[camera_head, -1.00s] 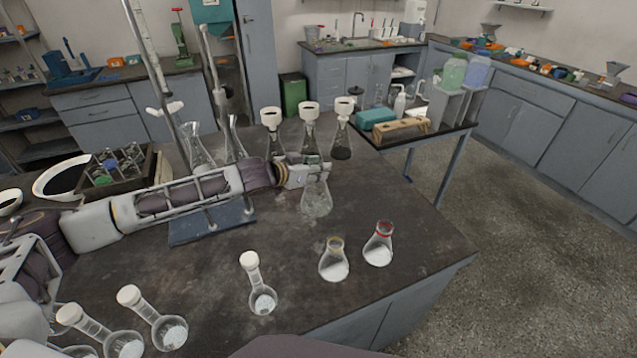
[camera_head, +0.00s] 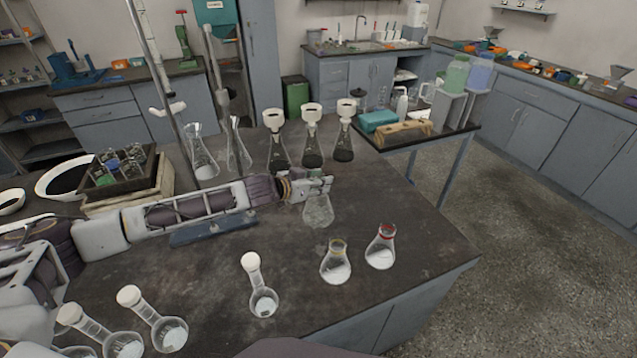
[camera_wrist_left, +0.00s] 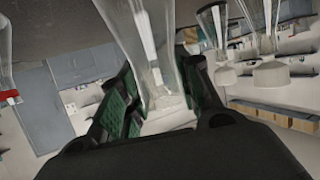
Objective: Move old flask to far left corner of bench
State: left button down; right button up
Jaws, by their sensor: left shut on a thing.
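The flask (camera_head: 318,211) is clear glass with a wide, rounded body. It is at the middle of the dark bench (camera_head: 400,220). My left gripper (camera_head: 318,187) is shut on the flask's neck, with the arm reaching in from the left. In the left wrist view the flask (camera_wrist_left: 148,50) stands between the green-padded fingers, which show either side of its neck. Whether its base touches the bench is hard to tell. My right gripper does not show.
Flasks with red (camera_head: 382,247) and yellow (camera_head: 336,262) rings stand right of front. Several flasks with white funnels (camera_head: 312,135) stand behind my gripper. A stand base (camera_head: 212,229) and a wooden crate (camera_head: 128,196) are left. White-capped flasks (camera_head: 263,300) line the front.

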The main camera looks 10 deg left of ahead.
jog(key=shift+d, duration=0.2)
pick_arm(q)
jog(key=c, duration=1)
grip_release()
jog(key=shift+o, duration=0.2)
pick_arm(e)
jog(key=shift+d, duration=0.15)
pick_arm(q)
jog(key=shift+s+a, duration=0.1)
jog(key=shift+s, duration=0.1)
jog(key=shift+s+a+r, duration=0.25)
jog(key=shift+s+a, duration=0.05)
jog(key=shift+s, duration=0.1)
jog(key=shift+v, duration=1.1)
jog(key=v, duration=0.8)
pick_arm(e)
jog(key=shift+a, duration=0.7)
